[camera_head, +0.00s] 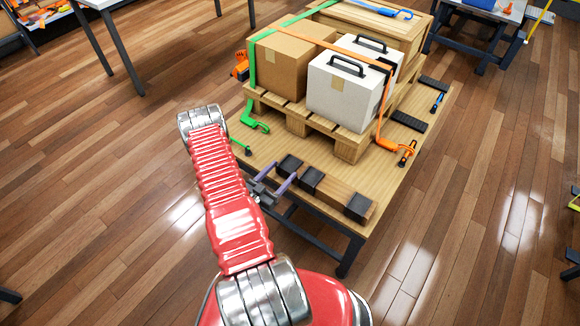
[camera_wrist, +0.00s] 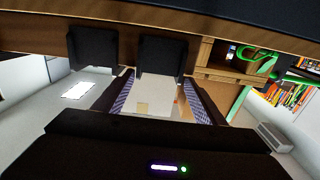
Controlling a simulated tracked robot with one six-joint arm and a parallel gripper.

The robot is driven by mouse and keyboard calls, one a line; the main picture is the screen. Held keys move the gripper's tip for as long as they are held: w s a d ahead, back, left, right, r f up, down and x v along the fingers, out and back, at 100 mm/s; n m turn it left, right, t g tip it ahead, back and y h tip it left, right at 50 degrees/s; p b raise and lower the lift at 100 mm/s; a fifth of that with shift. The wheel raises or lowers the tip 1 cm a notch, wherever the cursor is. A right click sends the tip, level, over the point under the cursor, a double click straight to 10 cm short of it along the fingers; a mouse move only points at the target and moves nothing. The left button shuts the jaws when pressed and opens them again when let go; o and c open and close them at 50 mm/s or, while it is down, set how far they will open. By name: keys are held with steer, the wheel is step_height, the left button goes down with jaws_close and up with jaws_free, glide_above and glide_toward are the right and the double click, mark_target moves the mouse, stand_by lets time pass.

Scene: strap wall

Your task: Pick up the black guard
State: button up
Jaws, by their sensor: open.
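Three dark block-shaped pieces that look like black guards sit in a row along a wooden bar at the table's front edge: one at the left (camera_head: 290,165), one in the middle (camera_head: 312,179) and one at the right (camera_head: 357,206). Two black guards show in the wrist view, one to the left (camera_wrist: 93,46) and one straight ahead (camera_wrist: 160,56). My gripper (camera_head: 285,175) is open and empty, with purple-lined fingers close to the left guard. In the wrist view the fingertips (camera_wrist: 160,80) line up either side of the guard ahead; contact cannot be told.
The wooden table (camera_head: 335,168) bears a pallet (camera_head: 296,121) with a cardboard box (camera_head: 290,62), white cases (camera_head: 343,90) and a wooden crate (camera_head: 375,22). Green (camera_head: 251,70) and orange (camera_head: 381,112) straps cross the load. Flat black strips (camera_head: 409,121) lie at right.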

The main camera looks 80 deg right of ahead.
mark_target(286, 169)
steer(key=shift+x, duration=1.7)
steer(key=shift+c, duration=0.4)
steer(key=c, duration=0.7)
